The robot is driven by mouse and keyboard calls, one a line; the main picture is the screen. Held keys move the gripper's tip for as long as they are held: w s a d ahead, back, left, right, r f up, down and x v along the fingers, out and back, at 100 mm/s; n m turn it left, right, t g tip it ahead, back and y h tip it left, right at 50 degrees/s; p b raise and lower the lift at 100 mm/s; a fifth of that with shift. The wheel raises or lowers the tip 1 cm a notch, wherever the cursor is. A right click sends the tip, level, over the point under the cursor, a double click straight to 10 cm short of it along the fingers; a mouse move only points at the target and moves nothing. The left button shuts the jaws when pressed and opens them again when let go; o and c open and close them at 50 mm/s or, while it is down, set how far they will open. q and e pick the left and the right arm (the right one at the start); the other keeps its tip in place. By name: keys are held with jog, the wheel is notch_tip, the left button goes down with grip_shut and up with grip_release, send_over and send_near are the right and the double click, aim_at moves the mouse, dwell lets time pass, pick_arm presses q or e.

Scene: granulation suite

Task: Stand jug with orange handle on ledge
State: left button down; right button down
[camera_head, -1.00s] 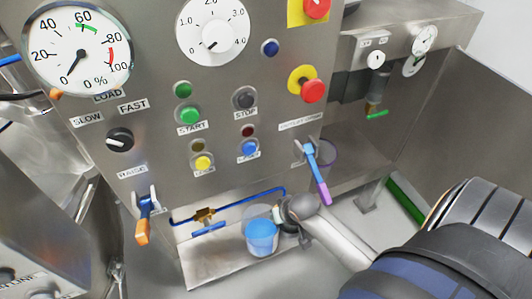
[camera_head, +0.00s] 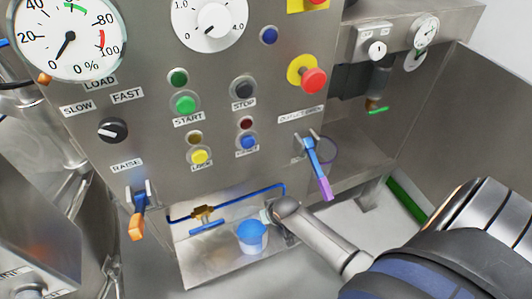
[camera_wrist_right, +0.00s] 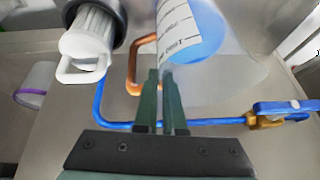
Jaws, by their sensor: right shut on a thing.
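The jug (camera_head: 252,237), with blue liquid inside, is over the metal ledge (camera_head: 205,270) at the foot of the panel. In the right wrist view the jug (camera_wrist_right: 195,35) shows a printed scale and an orange handle (camera_wrist_right: 133,70). My right gripper (camera_head: 274,214) is on the right of the jug. In the wrist view its two dark fingers (camera_wrist_right: 161,85) are close together at the orange handle, shut on it. I cannot tell whether the jug's base touches the ledge. My left gripper is not in view.
A blue pipe with a brass valve (camera_head: 204,213) runs behind the jug. A lever with an orange grip (camera_head: 137,226) hangs at left, and a blue and purple lever (camera_head: 319,170) hangs above right. A white part with a loop handle (camera_wrist_right: 85,45) is near my fingers.

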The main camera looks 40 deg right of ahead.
jog(key=shift+w, duration=0.1)
jog(key=c, duration=1.4)
grip_release()
jog(key=o, duration=0.4)
jog(key=shift+s+r, duration=0.25)
jog(key=shift+r, duration=0.1)
jog(key=d+p+v, duration=0.1)
jog(key=p+v, duration=0.2)
jog(key=v, duration=0.8)
jog(key=s+a+n+t+y, duration=0.1)
jog(key=s+a, duration=0.2)
jog(key=a, duration=0.1)
jog(key=s+a+f+n+t+y, duration=0.1)
jog(key=s+a+n, duration=0.1)
jog(key=s+a, duration=0.1)
jog(key=s+a+f+n+t+y, duration=0.1)
jog(key=s+a+n, duration=0.1)
jog(key=a, duration=0.4)
jog(key=shift+s+t, duration=0.4)
